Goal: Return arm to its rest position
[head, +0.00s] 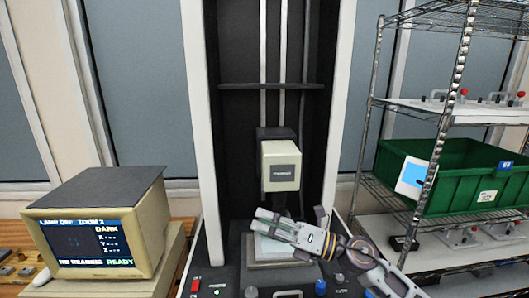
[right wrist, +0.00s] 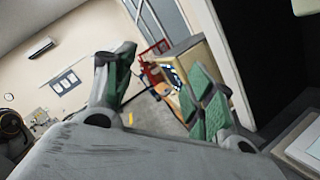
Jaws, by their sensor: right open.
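My right arm (head: 385,280) reaches in from the lower right in the head view. My right gripper (head: 258,220) points left, over the stage (head: 280,264) of the measuring machine and below its boxy cream probe head (head: 281,165). In the right wrist view the two fingers with green pads stand apart, and the open gripper (right wrist: 163,68) has nothing between them. The gripper covers part of the stage, and I cannot tell whether it touches it. My left gripper is not in view.
The white-sided machine column (head: 203,130) stands close to my right arm. A monitor (head: 93,235) reading "LAMP OFF" and "READY" is at left. A wire rack (head: 455,65) with a green crate (head: 460,185) stands at right. The machine's front panel has red and blue buttons.

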